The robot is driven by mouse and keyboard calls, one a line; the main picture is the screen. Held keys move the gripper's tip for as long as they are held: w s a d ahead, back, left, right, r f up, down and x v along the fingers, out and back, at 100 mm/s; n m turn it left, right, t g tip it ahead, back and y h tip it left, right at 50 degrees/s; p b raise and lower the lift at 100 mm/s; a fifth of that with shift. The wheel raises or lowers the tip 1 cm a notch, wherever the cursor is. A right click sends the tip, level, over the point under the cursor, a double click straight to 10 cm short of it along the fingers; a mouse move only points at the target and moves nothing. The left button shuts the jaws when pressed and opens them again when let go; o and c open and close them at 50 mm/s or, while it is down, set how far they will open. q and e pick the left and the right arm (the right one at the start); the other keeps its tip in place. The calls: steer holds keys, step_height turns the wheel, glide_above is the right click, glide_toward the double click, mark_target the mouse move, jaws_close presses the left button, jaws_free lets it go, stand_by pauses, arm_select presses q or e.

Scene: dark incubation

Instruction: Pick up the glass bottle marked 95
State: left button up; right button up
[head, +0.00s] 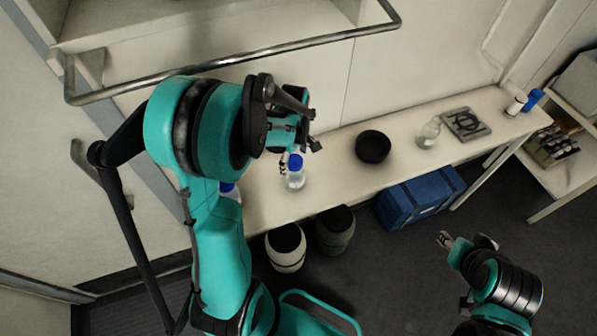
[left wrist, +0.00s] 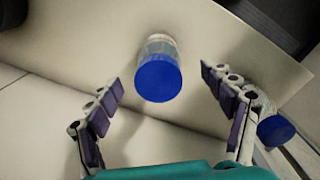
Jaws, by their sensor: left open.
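A clear glass bottle with a blue cap (head: 295,174) stands on the white bench just below my left gripper (head: 298,150). In the left wrist view its blue cap (left wrist: 158,80) lies in the gap between the two open fingers, apart from both. A second blue-capped bottle (head: 230,191) is partly hidden behind my left arm; in the left wrist view a blue-capped bottle (left wrist: 275,130) shows beyond the right finger. The number 95 cannot be read on either bottle. My right gripper (head: 466,241) is away from the bench over the floor, and its opening is unclear.
On the bench (head: 340,165) are a black bowl (head: 373,147), a clear flask (head: 428,133), a grey plate-like device (head: 466,123) and a white container (head: 516,104). A metal rail (head: 240,57) runs above. A blue crate (head: 420,197) and two bins (head: 286,247) stand below.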

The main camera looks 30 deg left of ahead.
mark_target(295, 173)
arm_select(q)
step_height(295, 173, down, 7)
steer(key=shift+w+r, duration=0.1)
steer(key=shift+r, duration=0.1)
steer(key=c, duration=1.7)
